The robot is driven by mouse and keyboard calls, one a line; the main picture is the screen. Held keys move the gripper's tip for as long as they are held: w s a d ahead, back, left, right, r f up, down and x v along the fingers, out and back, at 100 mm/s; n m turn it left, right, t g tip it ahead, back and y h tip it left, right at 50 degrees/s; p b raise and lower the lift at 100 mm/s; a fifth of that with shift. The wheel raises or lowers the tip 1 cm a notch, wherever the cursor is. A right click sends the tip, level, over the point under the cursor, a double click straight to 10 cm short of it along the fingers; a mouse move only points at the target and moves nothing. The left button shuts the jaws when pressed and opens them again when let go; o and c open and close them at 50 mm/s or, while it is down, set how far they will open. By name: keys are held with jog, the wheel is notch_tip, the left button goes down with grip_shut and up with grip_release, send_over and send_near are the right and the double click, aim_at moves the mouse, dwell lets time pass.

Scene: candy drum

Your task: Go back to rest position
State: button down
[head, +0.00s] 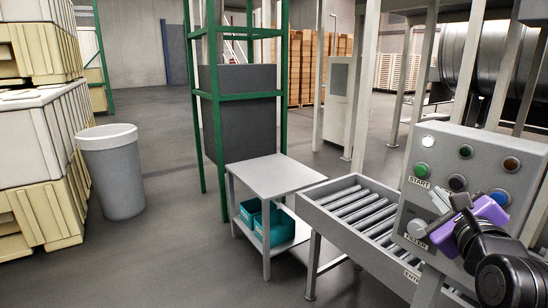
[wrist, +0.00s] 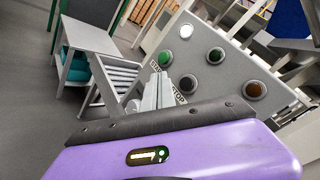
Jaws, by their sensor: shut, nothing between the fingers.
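My gripper (head: 441,203) is in front of the grey control panel (head: 477,138) at the right of the head view. Its body is purple. The fingers are shut and empty. In the wrist view the fingers (wrist: 158,92) point up toward the panel, overlapping its left edge near the START and STOP labels. I cannot tell whether they touch it. The panel carries a white lamp (head: 428,141), a green START button (head: 421,170), dark buttons, a brown one (head: 512,163) and a blue one (head: 500,197). My gripper and arm hide part of its lower half.
A roller conveyor (head: 352,204) runs beside the panel. A small grey table (head: 274,176) with teal bins (head: 271,228) on its lower shelf stands left of it. A grey barrel (head: 112,175) and stacked cream crates (head: 40,150) stand further left. The floor between is clear.

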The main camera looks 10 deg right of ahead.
notch_tip(320, 180, up, 5)
jog(key=n+t+h, duration=0.1)
jog(key=n+t, duration=0.1)
jog(key=n, duration=0.3)
jog(key=s+a+f+n+t+y, duration=0.3)
jog(key=s+a+f+n, duration=0.7)
jog(key=n, duration=0.7)
jog(key=s+a+f+n+g+y, duration=0.1)
jog(key=s+a+f+n+g, duration=0.1)
jog(key=s+f, duration=0.4)
jog(key=s+a+f+n+g+y, duration=0.2)
jog(key=s+a+f+n, duration=0.2)
jog(key=s, duration=0.9)
jog(key=s+a+f+n+g+y, duration=0.2)
jog(key=s+a+f+n, duration=0.1)
jog(key=s+a+f, duration=0.4)
notch_tip(320, 180, down, 3)
jog(key=shift+s+a+f, duration=0.15)
jog(key=shift+s+a, duration=0.05)
jog(key=shift+s, duration=1.05)
jog(key=shift+d, duration=0.1)
